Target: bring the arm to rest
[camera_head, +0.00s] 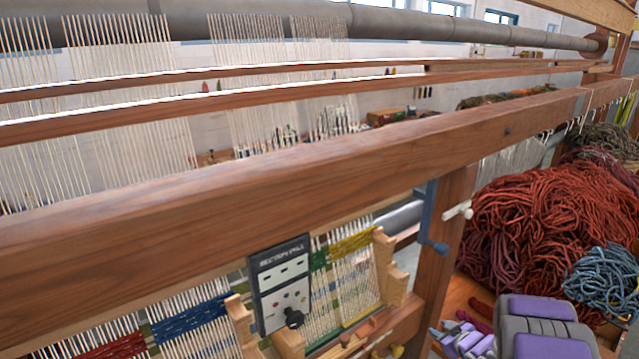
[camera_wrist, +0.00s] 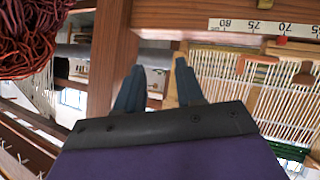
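My gripper (camera_wrist: 158,82) shows in the wrist view with two dark blue-grey fingers standing apart. It is open, and nothing is seen between the fingers. Beyond them are a wooden post (camera_wrist: 110,45) and the loom's pale warp threads (camera_wrist: 230,85). I cannot tell how far the fingertips are from these. In the head view my purple and grey arm is folded low at the bottom right, beside the loom's post and in front of the wool.
A long wooden loom beam (camera_head: 300,180) crosses the head view. A dark control panel (camera_head: 281,283) stands below it. Heaped red wool (camera_head: 550,215) and a blue skein (camera_head: 605,280) lie close to my arm at the right. A measuring tape (camera_wrist: 265,27) shows in the wrist view.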

